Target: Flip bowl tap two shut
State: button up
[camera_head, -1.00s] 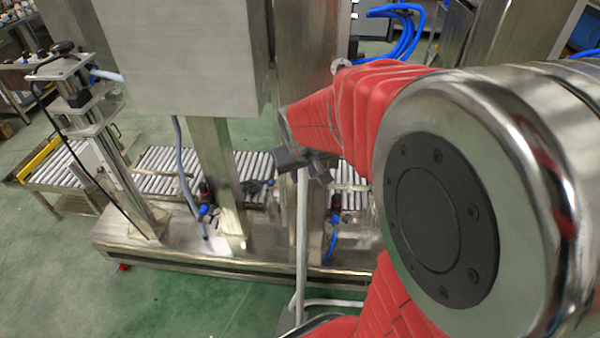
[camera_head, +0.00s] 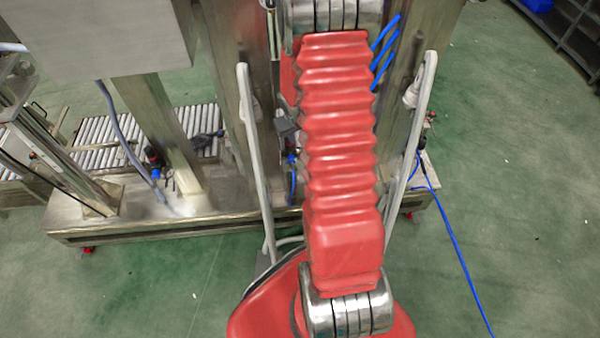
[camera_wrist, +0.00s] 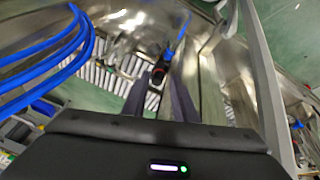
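Two small black taps with red parts and blue fittings stand low on the steel machine in the head view. One tap (camera_head: 153,158) is at the left post. The other tap (camera_head: 292,160) is beside the middle post, close to my arm. In the wrist view, my gripper (camera_wrist: 160,98) has its two dark fingers apart, with nothing held. A black and red tap (camera_wrist: 158,74) shows between and beyond the fingertips; I cannot tell whether they touch it. Which tap is number two is not marked. In the head view my red arm hides most of the gripper.
White pipes (camera_head: 256,165) rise close on both sides of my arm. Steel posts (camera_head: 160,130) and a grey cabinet (camera_head: 110,35) stand left, with a roller conveyor (camera_head: 100,130) behind. Blue hoses (camera_wrist: 50,60) cross the wrist view's left. The green floor at right is mostly clear.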

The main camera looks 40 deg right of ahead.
jog(key=s+d+f+t, duration=0.1)
jog(key=d+f+t, duration=0.1)
jog(key=f, duration=0.9)
jog(key=s+d+f+t, duration=0.2)
jog(key=f+t, duration=0.1)
jog(key=f, duration=0.9)
jog(key=s+d+f+t, duration=0.2)
jog(key=f, duration=1)
jog(key=shift+s+d+f+t, duration=0.15)
jog(key=shift+d+f+t, duration=0.1)
jog(key=shift+t, duration=0.05)
jog(key=shift+a+t+h, duration=0.35)
jog(key=shift+t+h, duration=0.05)
jog(key=shift+t, duration=0.1)
jog(key=s+a+r+t+h, duration=0.1)
jog(key=s+a+r+t, duration=0.1)
jog(key=a+t, duration=0.3)
jog(key=shift+s+r+t, duration=0.2)
jog(key=shift+s+t, duration=0.1)
jog(key=shift+s, duration=0.15)
jog(key=shift+w, duration=0.15)
